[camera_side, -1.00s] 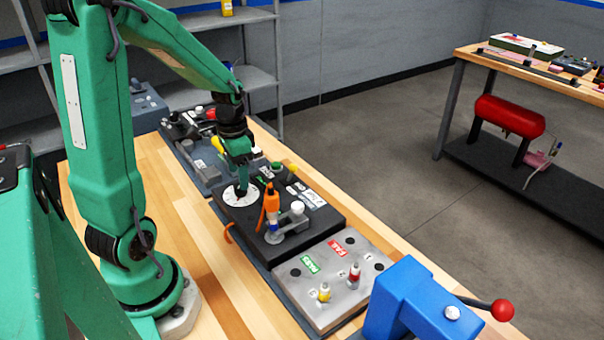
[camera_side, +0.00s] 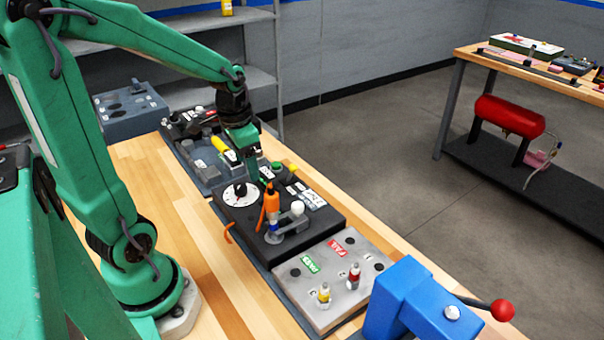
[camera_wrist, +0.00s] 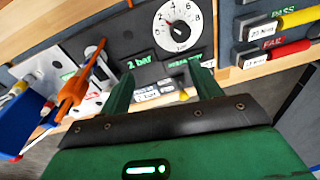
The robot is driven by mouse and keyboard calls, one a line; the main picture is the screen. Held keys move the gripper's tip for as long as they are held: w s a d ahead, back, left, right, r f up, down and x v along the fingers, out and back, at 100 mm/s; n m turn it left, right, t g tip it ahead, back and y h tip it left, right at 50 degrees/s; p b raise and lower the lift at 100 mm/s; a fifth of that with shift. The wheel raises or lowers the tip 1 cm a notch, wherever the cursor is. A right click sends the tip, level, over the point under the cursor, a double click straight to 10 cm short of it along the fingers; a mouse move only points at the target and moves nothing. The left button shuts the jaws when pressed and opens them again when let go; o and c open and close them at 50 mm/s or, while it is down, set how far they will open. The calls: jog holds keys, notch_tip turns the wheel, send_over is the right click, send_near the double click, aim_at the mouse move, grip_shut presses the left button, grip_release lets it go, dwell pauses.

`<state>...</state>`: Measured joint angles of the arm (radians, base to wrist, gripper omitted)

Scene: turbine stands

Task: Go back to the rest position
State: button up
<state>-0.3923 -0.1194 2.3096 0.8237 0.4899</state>
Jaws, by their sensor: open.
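My gripper (camera_side: 254,176) hangs above the black test box in the side view, just above and to the right of the white dial. In the wrist view its two green fingers (camera_wrist: 162,88) stand apart with nothing between them. The white numbered dial (camera_side: 236,198) has a black knob at its centre. It shows whole at the top of the wrist view (camera_wrist: 167,40), beyond the fingers. The black box (camera_side: 240,227) carries a "2 bar" label and several small labelled parts.
An orange-handled tool (camera_side: 271,206) stands upright in a holder on the black box. A grey PASS/FAIL plate (camera_side: 292,277) holds two small pieces. A blue vise (camera_side: 408,300) with a red-knobbed lever is at front right. The bench's left side has bare wood.

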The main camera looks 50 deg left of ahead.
jog(key=s+d+r+n+t, duration=0.1)
jog(key=s+d+r+t, duration=0.3)
jog(key=d+r, duration=0.5)
jog(key=s+d, duration=0.2)
jog(key=shift+d+h, duration=0.3)
jog(key=shift+d, duration=0.1)
grip_shut()
dwell(1.8)
